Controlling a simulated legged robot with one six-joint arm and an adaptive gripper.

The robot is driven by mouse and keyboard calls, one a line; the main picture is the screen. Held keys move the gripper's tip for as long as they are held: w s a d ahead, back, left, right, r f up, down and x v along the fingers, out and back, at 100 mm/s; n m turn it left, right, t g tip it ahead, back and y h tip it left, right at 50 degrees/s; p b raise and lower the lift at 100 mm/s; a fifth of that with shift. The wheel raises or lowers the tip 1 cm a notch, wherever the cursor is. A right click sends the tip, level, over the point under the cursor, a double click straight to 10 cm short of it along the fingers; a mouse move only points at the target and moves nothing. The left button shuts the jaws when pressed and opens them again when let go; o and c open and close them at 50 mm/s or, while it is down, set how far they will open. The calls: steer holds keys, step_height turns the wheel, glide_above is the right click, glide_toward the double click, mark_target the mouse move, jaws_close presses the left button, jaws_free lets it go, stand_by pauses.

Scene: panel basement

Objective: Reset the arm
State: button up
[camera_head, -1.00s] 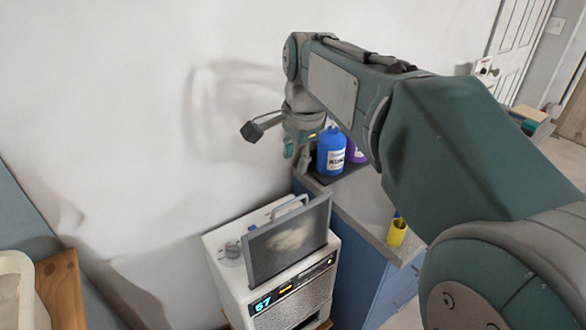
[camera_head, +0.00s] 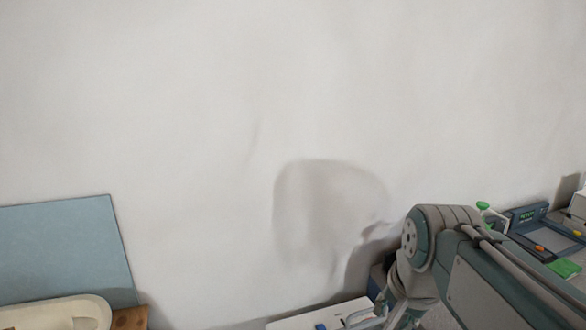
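My teal and grey arm enters at the lower right of the head view, and its upper joint stands in front of the white wall. The wrist hangs down from that joint to the bottom edge. My gripper is below the edge of the picture, so its fingers do not show.
The white top of a machine (camera_head: 315,317) shows at the bottom, close to my wrist. A blue-grey panel (camera_head: 70,250) and a pale basin (camera_head: 60,313) are at the lower left. Equipment (camera_head: 540,230) stands behind my arm at right. The wall above is bare.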

steer(key=s+f+n+t, duration=0.1)
steer(key=s+f+n, duration=0.5)
steer(key=s, duration=0.3)
steer(key=shift+s+f+n+t, duration=0.2)
steer(key=shift+n+t, duration=0.2)
steer(key=shift+n, duration=0.5)
steer(key=shift+w+a, duration=0.1)
steer(key=shift+a, duration=0.05)
stand_by(0.4)
